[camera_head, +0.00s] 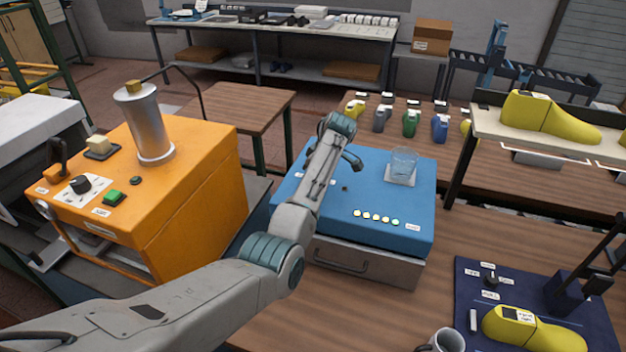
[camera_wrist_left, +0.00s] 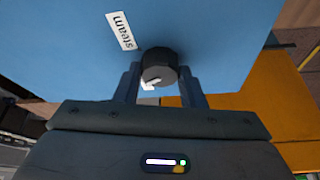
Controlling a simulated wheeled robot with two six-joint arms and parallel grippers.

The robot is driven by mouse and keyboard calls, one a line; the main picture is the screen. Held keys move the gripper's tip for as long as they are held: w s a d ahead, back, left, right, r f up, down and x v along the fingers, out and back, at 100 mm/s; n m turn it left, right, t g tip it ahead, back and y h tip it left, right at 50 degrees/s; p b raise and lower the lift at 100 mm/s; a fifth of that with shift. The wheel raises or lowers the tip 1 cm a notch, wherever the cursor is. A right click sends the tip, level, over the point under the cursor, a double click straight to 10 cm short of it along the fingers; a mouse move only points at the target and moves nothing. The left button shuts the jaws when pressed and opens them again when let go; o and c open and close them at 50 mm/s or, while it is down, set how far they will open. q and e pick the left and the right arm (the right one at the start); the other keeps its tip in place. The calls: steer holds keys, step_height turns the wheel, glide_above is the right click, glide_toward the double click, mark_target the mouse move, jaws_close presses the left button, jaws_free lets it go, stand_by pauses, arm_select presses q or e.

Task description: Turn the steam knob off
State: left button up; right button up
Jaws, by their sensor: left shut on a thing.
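The steam knob (camera_wrist_left: 159,64) is a black round knob on the blue box's top, beside a white "steam" label (camera_wrist_left: 121,31). A second small white label at the knob's near side is partly covered. My left gripper (camera_wrist_left: 159,72) has one finger on each side of the knob and is shut on it. A pale patch shows on the knob's near edge; its setting is unclear. In the head view my left arm reaches over the blue box (camera_head: 400,225), and the knob is hidden behind it. My right gripper is out of view.
On the blue box are a glass (camera_head: 403,165) on a white pad and a row of small lights (camera_head: 377,217). An orange machine (camera_head: 205,185) with a metal cylinder (camera_head: 147,125) stands left. Yellow shoe lasts lie on the right shelf (camera_head: 545,118) and dark blue mat (camera_head: 468,270).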

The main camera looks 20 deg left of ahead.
arm_select(q)
steer(key=shift+w+n+g+b, duration=0.1)
steer(key=shift+n+g+b, duration=0.3)
steer(key=shift+n+b, duration=0.65)
steer(key=shift+r+n, duration=0.1)
steer(key=shift+n, duration=0.45)
steer(key=o, duration=1)
steer(key=shift+d, duration=0.1)
steer(key=b+v, duration=0.2)
steer(key=v, duration=0.8)
steer(key=shift+d+r, duration=0.25)
steer(key=shift+r, duration=0.1)
